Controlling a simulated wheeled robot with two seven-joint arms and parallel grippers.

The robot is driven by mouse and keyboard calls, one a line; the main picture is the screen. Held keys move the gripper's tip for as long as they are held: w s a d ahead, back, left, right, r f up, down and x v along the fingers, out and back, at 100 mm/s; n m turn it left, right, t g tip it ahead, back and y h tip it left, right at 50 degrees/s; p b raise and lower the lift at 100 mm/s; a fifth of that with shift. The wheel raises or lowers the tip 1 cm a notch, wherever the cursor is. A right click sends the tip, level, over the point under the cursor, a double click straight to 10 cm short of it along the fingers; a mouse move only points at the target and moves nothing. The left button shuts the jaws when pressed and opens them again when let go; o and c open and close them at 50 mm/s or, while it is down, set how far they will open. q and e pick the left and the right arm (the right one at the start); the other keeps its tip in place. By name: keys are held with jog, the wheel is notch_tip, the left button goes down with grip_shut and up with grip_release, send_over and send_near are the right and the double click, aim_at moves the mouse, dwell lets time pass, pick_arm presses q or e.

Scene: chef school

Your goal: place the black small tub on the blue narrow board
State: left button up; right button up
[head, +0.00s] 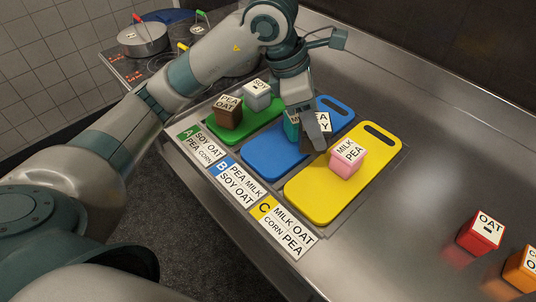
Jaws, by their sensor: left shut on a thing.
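The blue narrow board (268,162) lies in the middle of three boards on the steel counter. My left gripper (314,138) reaches down over its far right half, shut on a tub. The held tub (323,123) shows a white label on top and a little dark side, mostly hidden by the fingers. I take it to be the black small tub. A teal tub (291,126) with a partly hidden label stands beside it at the left, over the same board. Whether the held tub touches the board is hidden.
The green board (245,134) bears a brown tub (228,115) and a grey tub (257,95). The yellow board (318,202) bears a pink tub (347,160). Red (481,235) and orange (522,270) tubs stand at the right. Label cards (238,184) line the front.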

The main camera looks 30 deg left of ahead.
pick_arm(q)
jog(key=n, duration=0.1)
jog(key=r+n, duration=0.1)
jog(key=n+t, duration=0.1)
jog(key=shift+w+d+r+n+y, duration=0.2)
jog(key=shift+w+d+n+y, duration=0.1)
jog(key=shift+d+y, duration=0.1)
jog(key=shift+r+n, duration=0.15)
jog(key=shift+n, duration=0.15)
pick_arm(e)
jog(key=shift+w+a+r+t, duration=0.2)
jog(key=shift+w+a, duration=0.1)
jog(key=shift+w, duration=0.5)
jog(key=shift+w+a+r+t, duration=0.1)
jog(key=shift+w+a+t, duration=0.15)
jog(key=shift+w, duration=0.5)
pick_arm(q)
jog(key=shift+a, duration=0.1)
pick_arm(e)
jog(key=shift+s, duration=0.15)
